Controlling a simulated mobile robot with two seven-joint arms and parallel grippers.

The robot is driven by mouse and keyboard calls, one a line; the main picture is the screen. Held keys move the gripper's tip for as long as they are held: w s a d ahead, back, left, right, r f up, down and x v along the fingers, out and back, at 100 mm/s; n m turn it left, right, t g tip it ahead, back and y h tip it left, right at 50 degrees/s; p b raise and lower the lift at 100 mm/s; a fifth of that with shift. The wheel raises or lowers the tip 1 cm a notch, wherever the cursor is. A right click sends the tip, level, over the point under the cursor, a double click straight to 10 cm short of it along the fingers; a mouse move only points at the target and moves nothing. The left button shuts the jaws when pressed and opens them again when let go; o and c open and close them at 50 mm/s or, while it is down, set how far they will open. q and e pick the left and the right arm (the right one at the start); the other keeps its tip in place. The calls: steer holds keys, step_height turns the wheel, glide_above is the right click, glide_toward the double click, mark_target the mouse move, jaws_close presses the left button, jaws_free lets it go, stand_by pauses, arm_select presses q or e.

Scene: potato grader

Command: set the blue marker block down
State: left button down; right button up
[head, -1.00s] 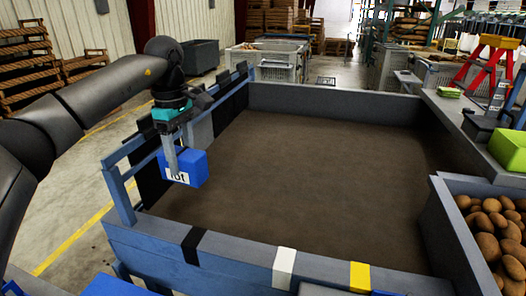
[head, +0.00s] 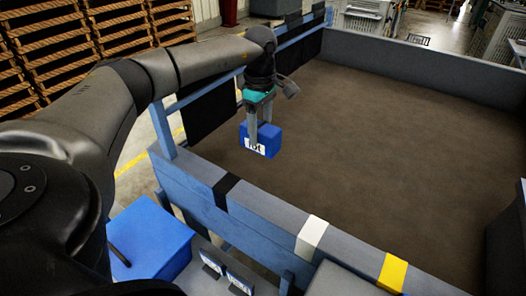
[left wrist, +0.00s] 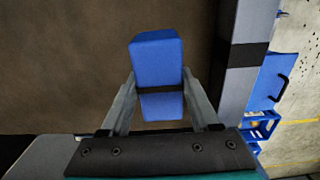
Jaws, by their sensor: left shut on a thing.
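The blue marker block (head: 259,139) with a white label marked "lot" is in my left gripper (head: 263,128). The gripper is shut on it, one finger on either side. In the head view the block is over the brown bed, near its left wall. The left wrist view also shows the block (left wrist: 158,62) between the fingers (left wrist: 160,105), with brown surface behind it. I cannot tell how high it is above the bed. My right gripper is not in view.
The brown bed (head: 350,150) is wide and clear. Its near wall (head: 265,222) carries black (head: 226,184), white (head: 311,236) and yellow (head: 392,272) bands. A blue box (head: 150,240) stands outside the near wall. Wooden pallets (head: 125,25) are stacked at the back left.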

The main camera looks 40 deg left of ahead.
mark_target(261, 126)
arm_select(q)
step_height(261, 126, down, 4)
steer(key=shift+r, duration=0.1)
step_height(261, 126, down, 4)
steer(key=shift+r+b, duration=0.2)
steer(key=shift+b, duration=0.2)
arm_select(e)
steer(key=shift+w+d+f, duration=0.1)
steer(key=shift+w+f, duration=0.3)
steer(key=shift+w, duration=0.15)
arm_select(q)
steer(key=shift+f, duration=0.1)
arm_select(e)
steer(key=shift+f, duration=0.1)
arm_select(q)
steer(key=shift+c, duration=0.6)
jaws_free()
steer(key=shift+f, duration=0.1)
steer(key=shift+r, duration=0.25)
step_height(261, 126, up, 12)
steer(key=shift+f+p, duration=0.1)
steer(key=shift+p, duration=0.6)
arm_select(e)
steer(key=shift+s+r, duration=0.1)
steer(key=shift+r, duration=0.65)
